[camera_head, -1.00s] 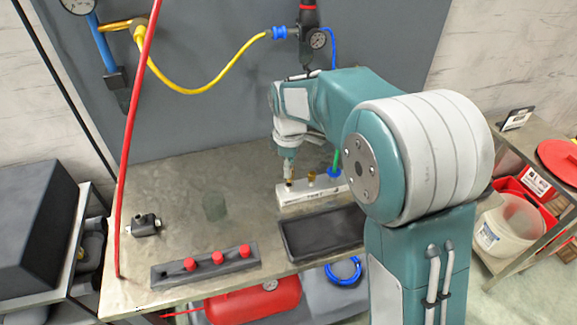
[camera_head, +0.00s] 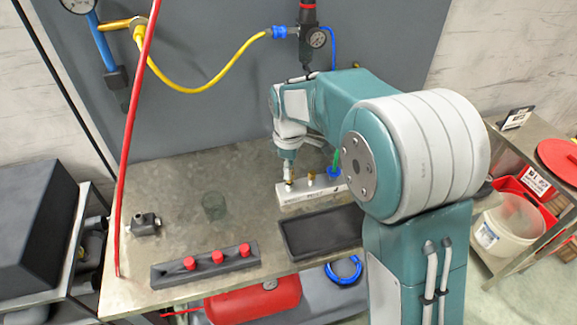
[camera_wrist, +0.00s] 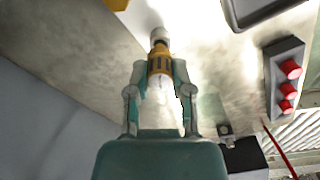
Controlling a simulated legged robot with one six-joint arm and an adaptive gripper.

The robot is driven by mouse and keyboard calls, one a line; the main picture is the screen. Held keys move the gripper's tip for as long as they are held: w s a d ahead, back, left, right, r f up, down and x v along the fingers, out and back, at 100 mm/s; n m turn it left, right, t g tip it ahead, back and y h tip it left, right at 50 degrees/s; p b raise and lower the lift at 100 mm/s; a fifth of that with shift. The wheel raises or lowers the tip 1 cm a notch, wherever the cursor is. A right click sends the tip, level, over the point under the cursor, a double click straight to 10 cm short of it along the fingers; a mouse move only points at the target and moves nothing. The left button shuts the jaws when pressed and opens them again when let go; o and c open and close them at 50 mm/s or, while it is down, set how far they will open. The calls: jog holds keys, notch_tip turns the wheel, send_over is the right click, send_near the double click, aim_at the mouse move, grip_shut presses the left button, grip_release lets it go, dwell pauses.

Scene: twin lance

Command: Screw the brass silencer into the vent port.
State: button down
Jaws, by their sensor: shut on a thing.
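The white vent manifold (camera_head: 318,195) lies on the bench below my arm. My gripper (camera_head: 288,176) points down over its left end. In the wrist view my gripper (camera_wrist: 160,75) is shut on the brass silencer (camera_wrist: 159,63), a slotted brass body with a pale tip beyond the fingers. In the head view the brass shows small at the manifold's left end; how deep it sits in the port cannot be told. Another brass fitting (camera_head: 311,178) stands on the manifold to the right. My arm hides the manifold's right end.
A black tray (camera_head: 320,232) lies in front of the manifold. A dark bar with red knobs (camera_head: 217,258) lies at the front left. A dark fitting (camera_head: 145,224) stands at the left, near a red hose (camera_head: 131,150). The bench's middle left is mostly clear.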

jog(key=shift+f, duration=0.75)
jog(key=shift+c, duration=2.1)
grip_release()
notch_tip(320, 180, up, 12)
jog(key=shift+f, duration=0.1)
jog(key=shift+c, duration=0.4)
jog(key=shift+f, duration=5.55)
